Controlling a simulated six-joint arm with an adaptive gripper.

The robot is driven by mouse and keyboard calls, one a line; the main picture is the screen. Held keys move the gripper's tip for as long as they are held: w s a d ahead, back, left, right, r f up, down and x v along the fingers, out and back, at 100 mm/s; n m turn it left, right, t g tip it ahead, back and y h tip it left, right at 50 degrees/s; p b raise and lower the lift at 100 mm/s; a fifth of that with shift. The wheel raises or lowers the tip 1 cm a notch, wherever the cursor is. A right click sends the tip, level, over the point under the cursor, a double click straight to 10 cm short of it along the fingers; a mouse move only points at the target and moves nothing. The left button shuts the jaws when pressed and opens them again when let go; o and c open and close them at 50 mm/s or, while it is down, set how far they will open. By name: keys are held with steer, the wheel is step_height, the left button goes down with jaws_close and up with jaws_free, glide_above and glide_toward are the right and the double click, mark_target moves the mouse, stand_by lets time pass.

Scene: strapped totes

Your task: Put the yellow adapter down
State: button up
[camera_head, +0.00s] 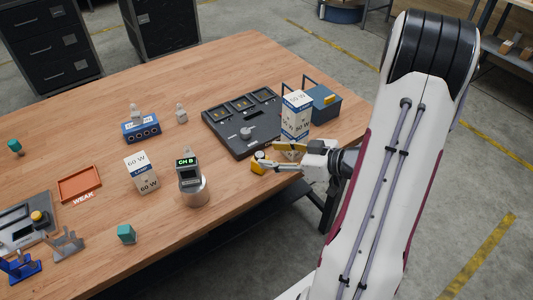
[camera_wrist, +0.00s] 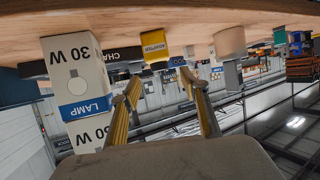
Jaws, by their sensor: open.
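The yellow adapter (camera_head: 257,163) stands on the wooden table near its front right edge, just beyond my gripper's fingertips. In the wrist view, which is upside down, the adapter (camera_wrist: 154,47) shows its label and rests on the tabletop. It lies between the lines of my two fingers but past their tips. My gripper (camera_wrist: 160,82) is open, with nothing between the fingers. In the head view my gripper (camera_head: 272,159) is low over the table edge, coming from the right, and partly overlaps the adapter's surroundings.
A white-and-blue lamp box (camera_head: 295,118) stands close beside my gripper, large in the wrist view (camera_wrist: 77,80). A black charger panel (camera_head: 241,122) lies behind the adapter. A blue tote (camera_head: 322,108) is at the right corner. A grey cylinder (camera_head: 194,192) with a display stands left.

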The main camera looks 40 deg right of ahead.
steer(key=v, duration=0.6)
steer(key=shift+s+d, duration=0.1)
steer(key=shift+s, duration=0.05)
stand_by(0.9)
steer(key=s+d+f+m+g+h, duration=0.35)
steer(key=d+f+h, duration=0.35)
steer(key=d, duration=0.4)
steer(key=s+d+r+m+g+h, duration=0.3)
steer(key=s+d+g+h, duration=0.15)
steer(key=s, duration=0.25)
steer(key=s+a+r+y, duration=0.1)
steer(key=a+r, duration=0.5)
steer(key=a, duration=0.6)
steer(key=s+a+r+n+t+y, duration=0.1)
steer(key=a+r+y, duration=0.2)
steer(key=a, duration=1)
steer(key=s+a+r+y, duration=0.1)
steer(key=a+r+y, duration=0.1)
steer(key=a+r, duration=0.7)
steer(key=a, duration=0.4)
steer(key=shift+r+n, duration=0.2)
steer(key=shift+n, duration=0.15)
